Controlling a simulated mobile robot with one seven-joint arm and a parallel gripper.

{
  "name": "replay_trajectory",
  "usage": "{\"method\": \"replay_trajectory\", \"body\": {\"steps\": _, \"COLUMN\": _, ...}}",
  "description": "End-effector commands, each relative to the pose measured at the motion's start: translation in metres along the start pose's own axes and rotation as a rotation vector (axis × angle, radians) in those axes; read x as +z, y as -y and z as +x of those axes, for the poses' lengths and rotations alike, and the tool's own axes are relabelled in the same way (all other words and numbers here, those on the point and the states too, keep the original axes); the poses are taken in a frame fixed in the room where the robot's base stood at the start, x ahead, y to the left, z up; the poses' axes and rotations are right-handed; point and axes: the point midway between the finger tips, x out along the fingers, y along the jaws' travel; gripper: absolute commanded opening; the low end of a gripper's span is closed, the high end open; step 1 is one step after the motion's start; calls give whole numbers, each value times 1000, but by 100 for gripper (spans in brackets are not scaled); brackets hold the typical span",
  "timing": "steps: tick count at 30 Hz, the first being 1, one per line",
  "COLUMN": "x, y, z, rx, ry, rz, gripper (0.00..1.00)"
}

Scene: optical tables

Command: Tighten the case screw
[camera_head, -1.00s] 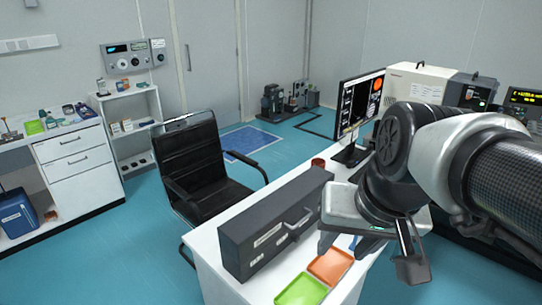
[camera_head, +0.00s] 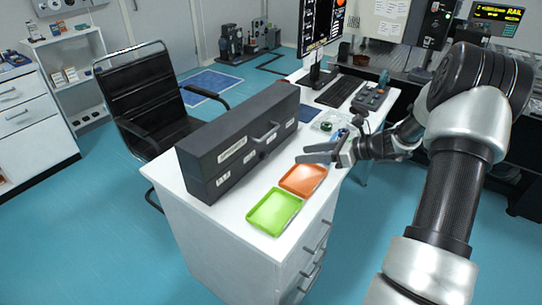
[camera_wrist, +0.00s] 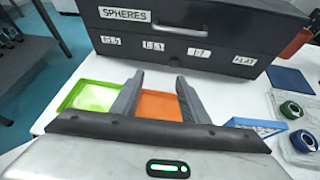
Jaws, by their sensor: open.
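A long dark grey case (camera_head: 240,145) with white labels and a front handle lies on the white desk. In the wrist view the case (camera_wrist: 185,45) fills the top, with a "SPHERES" label and several smaller labels. My gripper (camera_head: 312,154) is in front of the case, above the desk near the orange tray. In the wrist view my gripper (camera_wrist: 159,82) is open and empty, its two fingers pointing at the case front and apart from it.
An orange tray (camera_head: 303,180) and a green tray (camera_head: 274,212) lie in front of the case. At the wrist view's right are a blue-edged box (camera_wrist: 258,126) and small round parts in clear holders (camera_wrist: 291,110). A monitor (camera_head: 319,25), keyboard (camera_head: 340,91) and black chair (camera_head: 143,95) stand beyond.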

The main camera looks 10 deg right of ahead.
Motion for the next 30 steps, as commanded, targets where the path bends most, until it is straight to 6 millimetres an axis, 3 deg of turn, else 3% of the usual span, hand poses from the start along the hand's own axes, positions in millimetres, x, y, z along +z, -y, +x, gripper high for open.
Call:
{"method": "replay_trajectory", "body": {"steps": 1, "x": -15, "y": 12, "z": 2, "rx": -23, "ry": 33, "rz": 58, "gripper": 41}}
{"method": "replay_trajectory", "body": {"steps": 3, "x": -23, "y": 22, "z": 2, "rx": -43, "ry": 64, "rz": 113, "gripper": 41}}
{"method": "replay_trajectory", "body": {"steps": 11, "x": -27, "y": 29, "z": 21, "rx": -56, "ry": 85, "rz": 149, "gripper": 41}}
{"method": "replay_trajectory", "body": {"steps": 30, "x": -17, "y": 36, "z": 152, "rx": -55, "ry": 84, "rz": 146, "gripper": 41}}
